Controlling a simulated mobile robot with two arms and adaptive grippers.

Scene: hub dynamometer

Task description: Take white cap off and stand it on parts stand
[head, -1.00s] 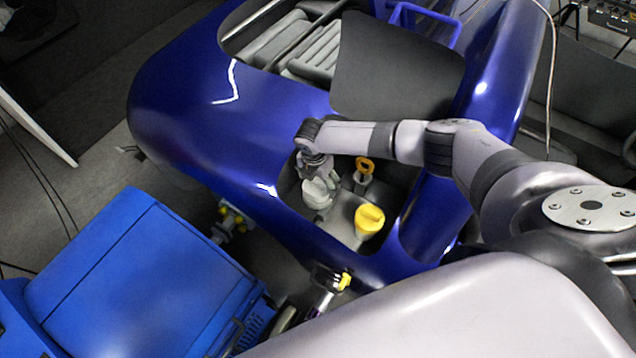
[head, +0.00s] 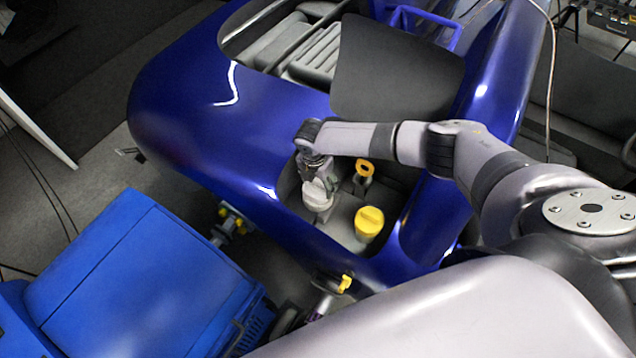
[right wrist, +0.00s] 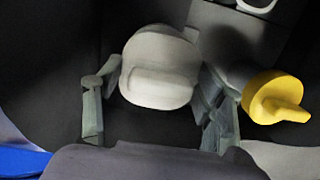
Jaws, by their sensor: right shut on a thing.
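The white cap (head: 317,195) sits in the engine-bay opening of the blue car body, left of the yellow cap. In the right wrist view the white cap (right wrist: 160,68) has a raised grip bar and lies between the two fingers. My right gripper (head: 318,182) reaches down onto it from behind. The right gripper (right wrist: 160,105) is shut on the white cap. Whether the cap is still seated on its neck is hidden. I cannot make out a parts stand. My left gripper is not in view.
A yellow cap (head: 369,222) stands close to the right of the white cap. The blue bodywork (head: 220,130) rims the opening. A blue machine (head: 140,275) stands at the lower left.

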